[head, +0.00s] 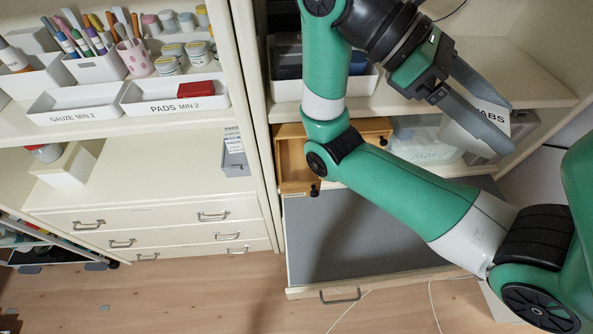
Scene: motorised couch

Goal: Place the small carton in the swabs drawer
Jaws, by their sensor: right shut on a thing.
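A small white carton (490,117) with lettering ending in "ABS" is held between the fingers of my right gripper (511,127), at the upper right, in front of the right cabinet's shelf. Part of the carton is hidden by a finger. A wide drawer (350,225) with a grey bottom stands pulled out low in the right cabinet, below and left of the carton. It looks empty where visible; my right arm covers part of it. I see no label reading swabs on any drawer. My left gripper is out of view.
A wooden box (296,165) stands on the shelf above the open drawer. A clear bin (425,140) is behind my arm. The left cabinet has trays labelled gauze (75,104) and pads (172,105), the latter holding a red box (195,89), and shut drawers (170,215) below.

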